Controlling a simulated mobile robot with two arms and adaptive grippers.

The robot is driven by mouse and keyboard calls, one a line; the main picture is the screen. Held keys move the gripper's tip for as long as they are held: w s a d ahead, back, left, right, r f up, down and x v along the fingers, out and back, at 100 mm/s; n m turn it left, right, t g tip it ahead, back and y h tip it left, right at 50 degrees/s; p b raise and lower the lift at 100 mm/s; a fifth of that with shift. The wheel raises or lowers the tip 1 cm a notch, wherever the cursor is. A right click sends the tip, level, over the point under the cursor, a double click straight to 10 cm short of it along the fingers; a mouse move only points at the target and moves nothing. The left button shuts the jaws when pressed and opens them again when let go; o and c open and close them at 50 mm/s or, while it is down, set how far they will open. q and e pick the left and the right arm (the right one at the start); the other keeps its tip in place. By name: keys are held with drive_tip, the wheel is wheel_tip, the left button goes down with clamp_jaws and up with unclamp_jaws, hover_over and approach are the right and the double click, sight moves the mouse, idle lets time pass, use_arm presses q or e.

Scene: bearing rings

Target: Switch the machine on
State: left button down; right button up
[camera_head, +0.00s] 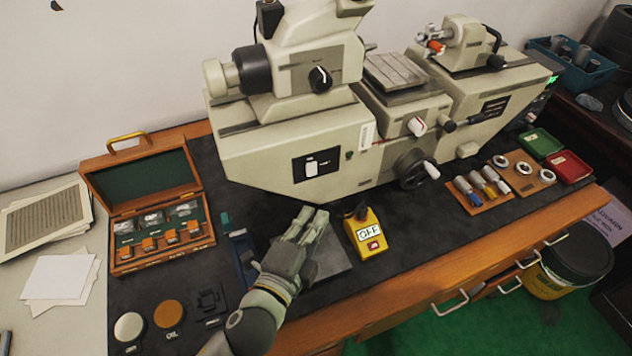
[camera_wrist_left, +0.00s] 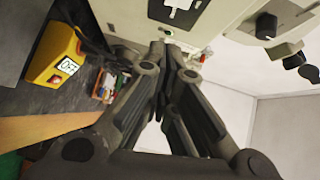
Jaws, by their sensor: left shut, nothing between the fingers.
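The machine (camera_head: 290,130) is a large beige bench instrument at the back of the table. Its front carries a black plate with a white switch (camera_head: 311,168) and a small dark green button or lamp (camera_head: 349,155). In the left wrist view the switch plate (camera_wrist_left: 178,12) is cut by the top edge, with the green spot (camera_wrist_left: 168,33) below it. A yellow box (camera_head: 369,237) with a display reading "OFF" stands on the mat; it also shows in the left wrist view (camera_wrist_left: 52,55). My left gripper (camera_head: 316,216) is shut and empty, below the switch plate and left of the yellow box.
An open wooden case (camera_head: 155,255) of small blocks stands left. A grey plate (camera_head: 325,258) lies under my left arm, with a blue item (camera_head: 238,250) beside it. Rings and cylinders on wooden boards (camera_head: 495,195) and red and green trays (camera_head: 570,168) lie right.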

sight(311, 169)
use_arm(q)
drive_tip(key=w+f+p, duration=0.1)
drive_tip(key=w+p, duration=0.1)
drive_tip(key=w, duration=0.7)
drive_tip(key=shift+w+d+p, duration=0.15)
drive_tip(key=shift+d+p, duration=0.15)
drive_tip(key=shift+d, duration=0.1)
drive_tip(key=shift+w+a+f+t+b, duration=0.15)
drive_tip(key=shift+w+t+b, duration=0.15)
drive_tip(key=shift+b, duration=0.7)
